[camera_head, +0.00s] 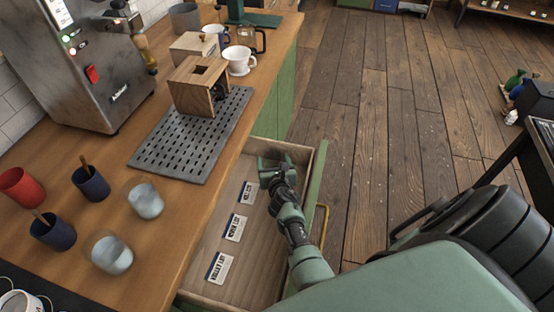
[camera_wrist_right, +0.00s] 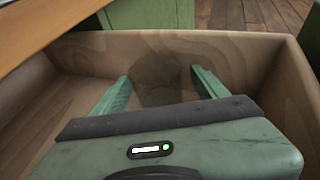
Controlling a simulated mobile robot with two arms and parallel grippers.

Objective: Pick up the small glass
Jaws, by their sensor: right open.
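My right gripper (camera_head: 280,163) is inside the open drawer (camera_head: 208,268), near its far end. In the right wrist view the two fingers of this gripper (camera_wrist_right: 160,76) are spread apart. In the head view my gripper hides that spot. Two pale cloudy glasses (camera_head: 145,203) (camera_head: 112,256) stand on the counter. My left gripper is not in view.
The drawer's wooden walls (camera_wrist_right: 230,50) surround the gripper closely. Several labelled cards (camera_head: 220,267) lie on the drawer floor. The wooden counter (camera_head: 185,225) holds dark blue cups (camera_head: 91,184), a red cup (camera_head: 21,186), a drip grate (camera_head: 190,145) and a steel machine (camera_head: 85,70).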

